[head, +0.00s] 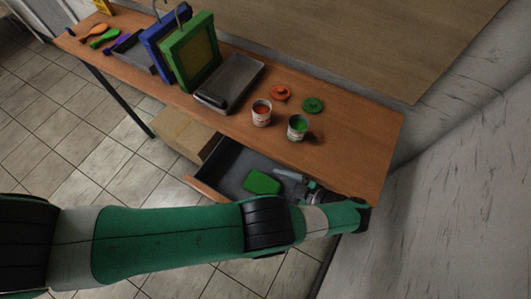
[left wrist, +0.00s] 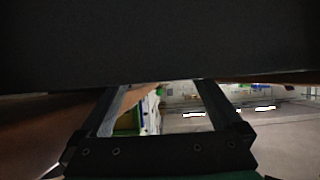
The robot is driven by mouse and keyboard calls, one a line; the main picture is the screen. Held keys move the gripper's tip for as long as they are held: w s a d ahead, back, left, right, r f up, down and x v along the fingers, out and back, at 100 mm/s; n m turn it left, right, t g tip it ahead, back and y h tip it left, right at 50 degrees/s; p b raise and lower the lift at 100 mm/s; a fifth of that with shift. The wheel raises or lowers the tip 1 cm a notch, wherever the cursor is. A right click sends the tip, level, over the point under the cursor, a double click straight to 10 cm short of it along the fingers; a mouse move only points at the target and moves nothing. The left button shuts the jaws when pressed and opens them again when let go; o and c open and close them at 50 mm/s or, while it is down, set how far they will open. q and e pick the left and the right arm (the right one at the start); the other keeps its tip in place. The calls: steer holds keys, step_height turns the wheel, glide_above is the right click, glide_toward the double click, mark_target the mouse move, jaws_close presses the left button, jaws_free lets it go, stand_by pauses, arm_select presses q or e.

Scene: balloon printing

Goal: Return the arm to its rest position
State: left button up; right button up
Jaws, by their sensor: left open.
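My left arm (head: 180,240) reaches in from the left across the lower part of the head view. Its gripper (head: 283,178) is at the open drawer (head: 230,158), to the right of a green block (head: 262,182) in the drawer. In the left wrist view my gripper (left wrist: 160,88) is open, with its two fingers apart and nothing seen between them. A dark surface fills the top of that view. Whether the gripper touches the drawer cannot be told. My right gripper is not in view.
The wooden table (head: 350,138) carries a red paint can (head: 261,113), a green paint can (head: 297,128), a red lid (head: 280,92), a green lid (head: 313,104) and a grey tray (head: 236,75). Green (head: 190,50) and blue frames stand behind.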

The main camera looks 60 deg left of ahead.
arm_select(q)
steer(key=shift+d, duration=0.2)
steer(key=shift+w+d+r, duration=0.1)
steer(key=shift+r, duration=0.2)
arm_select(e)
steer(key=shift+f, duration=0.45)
